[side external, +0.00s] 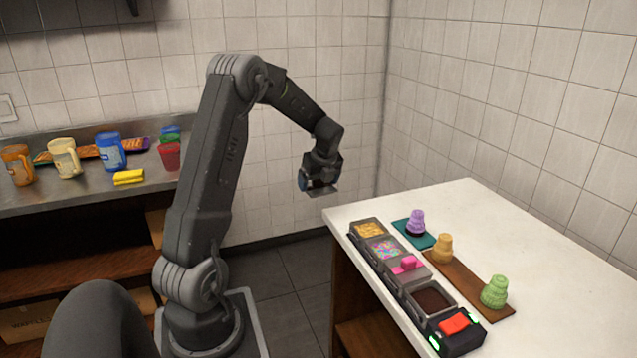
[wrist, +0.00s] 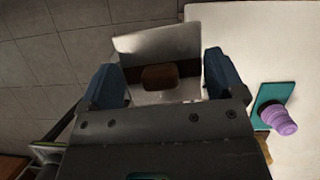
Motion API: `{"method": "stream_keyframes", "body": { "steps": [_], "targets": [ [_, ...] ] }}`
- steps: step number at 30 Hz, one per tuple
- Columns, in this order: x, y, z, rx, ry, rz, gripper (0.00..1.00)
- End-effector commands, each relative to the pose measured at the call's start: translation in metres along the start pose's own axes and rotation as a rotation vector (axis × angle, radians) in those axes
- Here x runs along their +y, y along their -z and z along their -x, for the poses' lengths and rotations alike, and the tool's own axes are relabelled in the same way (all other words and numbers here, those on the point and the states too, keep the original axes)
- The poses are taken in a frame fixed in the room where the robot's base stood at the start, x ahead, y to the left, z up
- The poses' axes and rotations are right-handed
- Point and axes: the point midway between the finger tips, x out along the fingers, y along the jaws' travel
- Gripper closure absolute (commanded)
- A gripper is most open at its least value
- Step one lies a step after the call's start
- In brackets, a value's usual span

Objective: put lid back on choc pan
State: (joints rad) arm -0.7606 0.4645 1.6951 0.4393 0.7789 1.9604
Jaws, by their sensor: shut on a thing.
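My gripper (side external: 318,181) is up in the air, left of the white counter's far corner. In the wrist view its two blue fingers (wrist: 164,78) are at either side of the brown handle of a metal lid (wrist: 157,42). The lid is held and also shows as a thin plate under the gripper in the side view (side external: 323,192). The choc pan (side external: 432,299) is open, with dark brown contents, near the front end of the pan row. It is well below and right of my gripper.
The row also has a yellow-topping pan (side external: 369,229), a sprinkle pan (side external: 386,250) and a covered pan with a pink handle (side external: 407,265). A black box with a red top (side external: 454,323) ends it. Purple (side external: 416,222), orange (side external: 442,248) and green (side external: 495,292) stacked items stand beside.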

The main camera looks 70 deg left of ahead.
Motion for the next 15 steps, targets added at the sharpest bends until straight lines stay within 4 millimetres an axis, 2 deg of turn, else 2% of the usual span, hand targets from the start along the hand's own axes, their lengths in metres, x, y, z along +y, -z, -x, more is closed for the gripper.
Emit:
{"method": "stream_keyframes", "body": {
  "steps": [8,15],
  "targets": [
    [-0.048,0.082,0.027,-0.001,-0.130,0.305,0.39],
    [-0.077,0.177,0.064,-0.001,-0.278,0.661,0.39]
  ]
}}
